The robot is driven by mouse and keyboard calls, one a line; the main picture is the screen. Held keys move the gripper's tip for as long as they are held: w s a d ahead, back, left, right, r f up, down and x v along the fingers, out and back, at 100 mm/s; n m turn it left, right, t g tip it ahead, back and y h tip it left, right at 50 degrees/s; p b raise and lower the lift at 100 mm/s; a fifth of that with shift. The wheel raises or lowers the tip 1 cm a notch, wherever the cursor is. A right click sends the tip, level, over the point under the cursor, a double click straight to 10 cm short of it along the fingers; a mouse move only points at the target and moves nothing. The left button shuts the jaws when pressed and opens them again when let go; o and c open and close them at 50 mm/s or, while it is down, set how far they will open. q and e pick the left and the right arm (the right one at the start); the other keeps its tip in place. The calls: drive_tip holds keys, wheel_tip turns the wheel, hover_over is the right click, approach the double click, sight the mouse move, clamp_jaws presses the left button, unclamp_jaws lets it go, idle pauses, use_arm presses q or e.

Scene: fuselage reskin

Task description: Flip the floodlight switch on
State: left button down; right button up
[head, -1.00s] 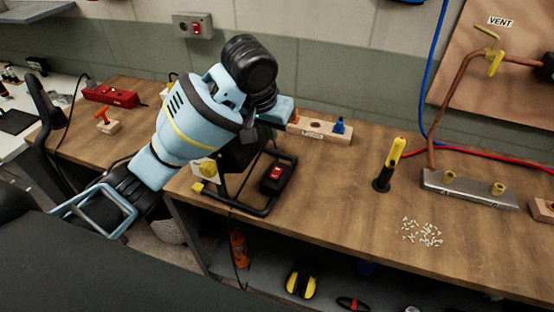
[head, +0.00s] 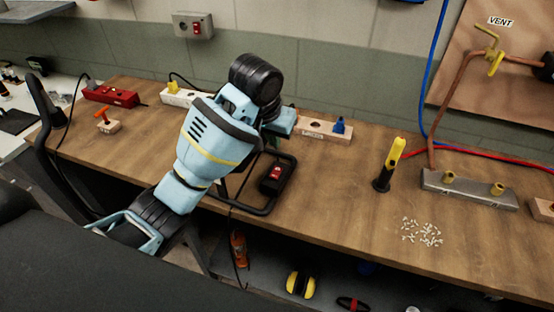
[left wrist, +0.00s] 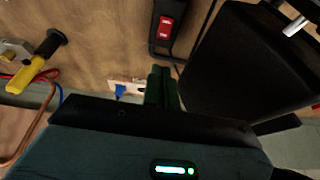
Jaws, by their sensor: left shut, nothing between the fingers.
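The floodlight stands on the wooden bench, mostly hidden behind my left arm in the head view; its black tubular frame (head: 291,186) shows. A black switch box with a red rocker switch (head: 276,173) sits on that frame. The rocker also shows at the top of the left wrist view (left wrist: 166,27), beside the floodlight's large black body (left wrist: 245,75). My left gripper (left wrist: 162,78) is shut and empty, its fingers pointing toward the bench near the switch box, apart from the rocker in that picture. In the head view its fingertips are hidden by the arm.
A yellow-and-black torch (head: 389,163) stands right of the floodlight, with small white pieces (head: 422,232) scattered in front. A wooden block with a blue item (head: 326,129) lies behind. A separate red wall switch (head: 196,28) is above. The bench between frame and torch is clear.

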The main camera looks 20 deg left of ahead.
use_arm(q)
hover_over(279, 167)
drive_tip(key=s, duration=0.2)
drive_tip(key=f, duration=0.8)
drive_tip(key=shift+w+a, duration=0.15)
drive_tip(key=shift+w, duration=0.1)
drive_tip(key=shift+w+f, duration=0.1)
drive_tip(key=shift+f, duration=0.6)
